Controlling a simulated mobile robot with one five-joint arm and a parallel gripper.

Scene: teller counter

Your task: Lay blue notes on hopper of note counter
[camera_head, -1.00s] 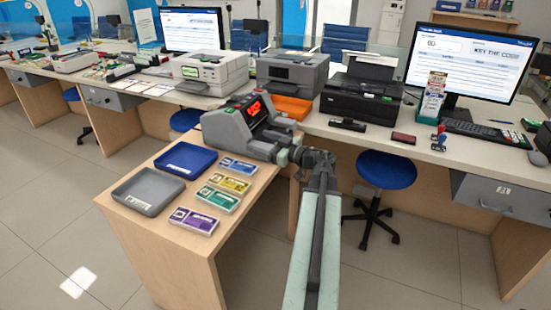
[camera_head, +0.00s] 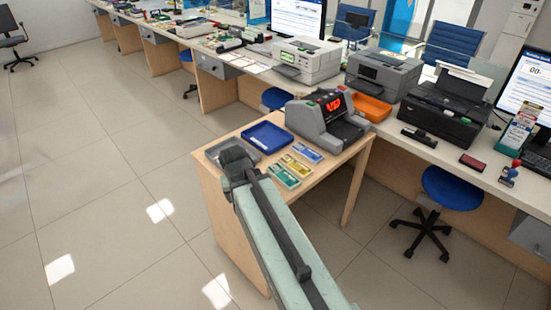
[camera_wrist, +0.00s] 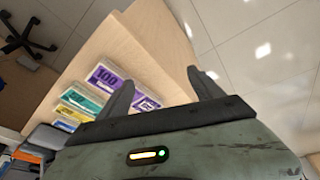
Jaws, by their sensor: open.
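The blue notes (camera_head: 308,153) lie flat on the wooden side table, nearest the note counter (camera_head: 318,127). They also show at the end of the note row in the wrist view (camera_wrist: 63,126). The grey note counter has a lit red display; I see no notes on its hopper. My gripper (camera_wrist: 160,84) is open and empty, over the table's near end. Its left finger partly covers the purple notes (camera_wrist: 108,76), away from the blue ones. In the head view my arm hides the purple notes.
Yellow notes (camera_head: 296,164) and green notes (camera_head: 284,176) lie between the blue and purple ones. A blue tray (camera_head: 267,138) and a partly hidden grey tray (camera_head: 213,151) sit on the left side. Printers (camera_head: 380,75) stand on the long counter behind.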

